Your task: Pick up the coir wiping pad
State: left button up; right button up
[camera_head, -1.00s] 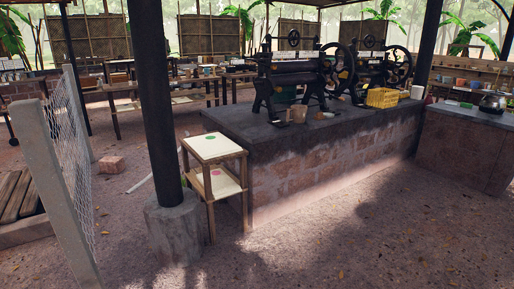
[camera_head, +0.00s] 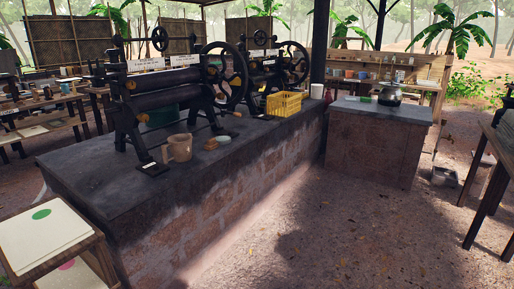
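A small brown piece (camera_head: 210,144) lies on the dark top of the brick bench (camera_head: 90,185), just right of a tan mug (camera_head: 179,148). It may be the coir wiping pad, but it is too small to be sure. A paler small item (camera_head: 224,140) sits right beside it. Both are in front of the nearer black roller machine (camera_head: 165,92). Neither of my grippers shows in the head view.
A yellow crate (camera_head: 284,104) stands farther along the bench. A second bench (camera_head: 375,112) with a metal pot (camera_head: 390,96) is behind right. A wooden stand (camera_head: 45,240) is at lower left, a table (camera_head: 490,180) at right. The dirt floor (camera_head: 320,235) between is open.

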aim_at(211, 143)
jog(key=i+l+u, duration=0.1)
jog(key=i+u, duration=0.25)
jog(key=i+l+u, duration=0.25)
jog(key=i+u, duration=0.15)
jog(key=i, duration=0.2)
jog(key=i+l+u, duration=0.75)
jog(key=l+u, duration=0.15)
jog(key=i+l+u, duration=0.25)
jog(key=l+u, duration=0.3)
jog(key=l, duration=0.15)
jog(key=i+l+u, duration=0.1)
jog(key=l+u, duration=0.15)
jog(key=l, duration=0.15)
